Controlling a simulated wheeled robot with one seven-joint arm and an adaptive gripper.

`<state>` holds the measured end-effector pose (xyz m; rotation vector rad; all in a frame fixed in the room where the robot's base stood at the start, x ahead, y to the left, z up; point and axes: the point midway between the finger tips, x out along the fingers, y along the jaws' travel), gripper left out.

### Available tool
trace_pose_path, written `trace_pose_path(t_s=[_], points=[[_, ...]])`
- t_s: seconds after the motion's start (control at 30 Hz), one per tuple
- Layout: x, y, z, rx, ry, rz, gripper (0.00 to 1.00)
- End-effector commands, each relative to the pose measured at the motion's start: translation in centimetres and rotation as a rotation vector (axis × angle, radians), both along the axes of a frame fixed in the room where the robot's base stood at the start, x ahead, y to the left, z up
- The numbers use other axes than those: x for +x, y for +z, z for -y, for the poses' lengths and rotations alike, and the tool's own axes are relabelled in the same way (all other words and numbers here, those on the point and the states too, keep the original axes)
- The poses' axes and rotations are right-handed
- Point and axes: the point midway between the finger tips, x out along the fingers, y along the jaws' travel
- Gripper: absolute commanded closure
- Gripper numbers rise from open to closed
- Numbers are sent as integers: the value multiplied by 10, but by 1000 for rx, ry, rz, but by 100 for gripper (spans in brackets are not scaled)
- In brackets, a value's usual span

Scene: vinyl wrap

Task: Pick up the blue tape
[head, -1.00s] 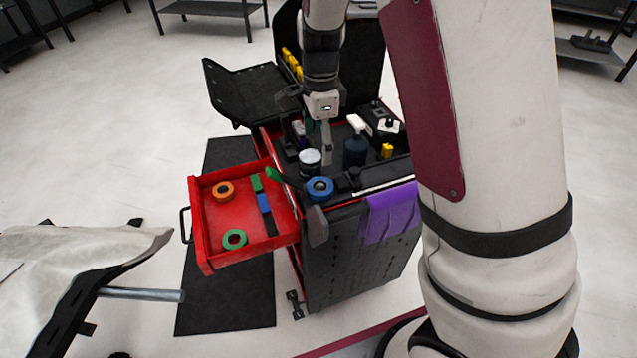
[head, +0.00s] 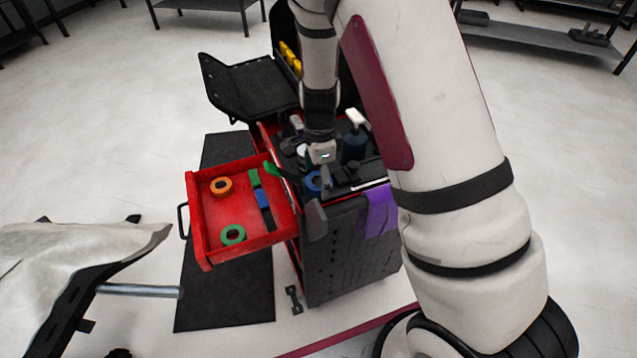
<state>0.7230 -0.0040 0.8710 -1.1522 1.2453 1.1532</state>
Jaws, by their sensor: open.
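The blue tape (head: 314,184) is a roll on the top of the black tool cart (head: 345,240), near its front left corner. My gripper (head: 323,180) points down at the tape, and one finger covers part of the roll. The jaws are open. I cannot tell how far above the roll the fingertips are or whether they touch it.
A red drawer (head: 215,252) stands pulled out to the left, with an orange tape (head: 221,186) and a green tape (head: 233,235) inside. A dark bottle (head: 354,145) with a white top stands behind my gripper. A purple cloth (head: 381,209) hangs over the cart's right edge.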

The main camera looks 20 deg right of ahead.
Motion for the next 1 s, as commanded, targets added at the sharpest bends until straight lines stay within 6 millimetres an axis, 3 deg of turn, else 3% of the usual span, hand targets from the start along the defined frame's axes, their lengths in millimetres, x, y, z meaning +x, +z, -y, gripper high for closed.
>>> trace_pose_path(t_s=[0.27, 0.5, 0.83, 1.0], points=[[0, -4, 0, 0, 0, 1, 20], [0, -4, 0, 0, 0, 1, 72], [1, -1, 0, 0, 0, 2, 72], [1, 21, -1, 1, 0, 5, 72]])
